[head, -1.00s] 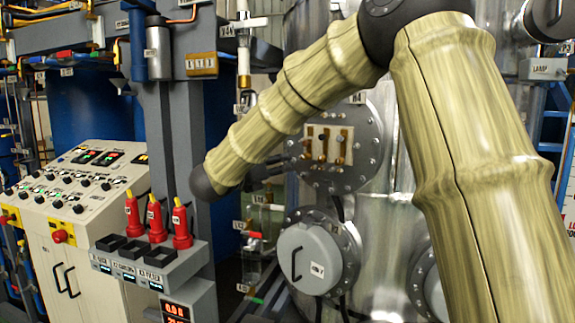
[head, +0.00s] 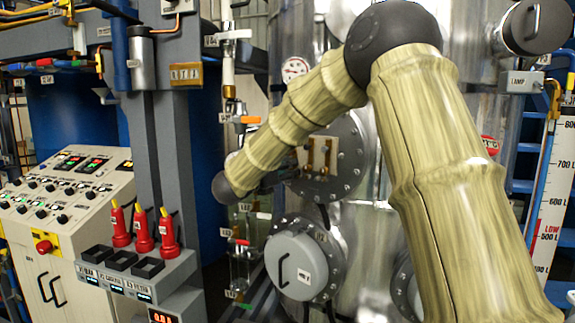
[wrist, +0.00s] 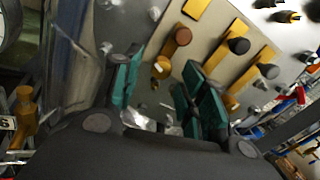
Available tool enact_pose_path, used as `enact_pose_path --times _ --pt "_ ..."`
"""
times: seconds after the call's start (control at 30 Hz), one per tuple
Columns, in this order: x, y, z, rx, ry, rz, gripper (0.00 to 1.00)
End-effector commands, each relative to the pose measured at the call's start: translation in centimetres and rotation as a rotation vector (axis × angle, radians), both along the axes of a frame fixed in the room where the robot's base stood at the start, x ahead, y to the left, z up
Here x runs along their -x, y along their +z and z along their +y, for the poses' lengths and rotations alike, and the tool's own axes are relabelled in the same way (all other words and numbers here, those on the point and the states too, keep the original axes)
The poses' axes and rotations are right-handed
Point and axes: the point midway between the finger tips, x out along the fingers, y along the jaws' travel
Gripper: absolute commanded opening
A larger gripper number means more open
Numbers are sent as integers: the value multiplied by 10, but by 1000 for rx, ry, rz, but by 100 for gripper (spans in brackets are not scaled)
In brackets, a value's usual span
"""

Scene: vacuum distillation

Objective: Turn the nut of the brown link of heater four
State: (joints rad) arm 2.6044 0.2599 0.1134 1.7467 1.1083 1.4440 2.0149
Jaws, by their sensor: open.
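The plate with brass links (head: 318,154) is on a round bolted flange in the head view, partly covered by my arm. In the wrist view, a link with a brown knob (wrist: 183,37) lies just ahead of my fingertips. A round brass nut (wrist: 161,68) sits at its lower end, apparently between the fingertips in the picture. Two brass links with black knobs (wrist: 239,45) are to its right. My gripper (wrist: 163,64) is open, its teal pads either side of the nut. Whether a pad touches it, I cannot tell. The heater number is not readable.
A round grey cover with a handle (head: 291,266) is below the plate. Glass tubing with an orange-handled valve (head: 247,120) stands left of it.

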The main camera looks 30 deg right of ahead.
Motion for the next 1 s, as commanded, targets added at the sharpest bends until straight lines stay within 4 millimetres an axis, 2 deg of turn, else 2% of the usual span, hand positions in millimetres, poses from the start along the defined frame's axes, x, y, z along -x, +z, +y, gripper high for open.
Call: enact_pose_path --times 0.13,0.4,0.43,0.6,0.67,1.0 --pt "-3 0 -7 1 0 1 42" --pt "-3 0 -8 1 0 1 42" --pt "-3 0 -8 1 0 1 40" --pt "-3 0 -8 0 0 1 9" --pt "-3 0 -8 0 0 1 0" --pt "-3 -2 -8 -3 0 -11 0"
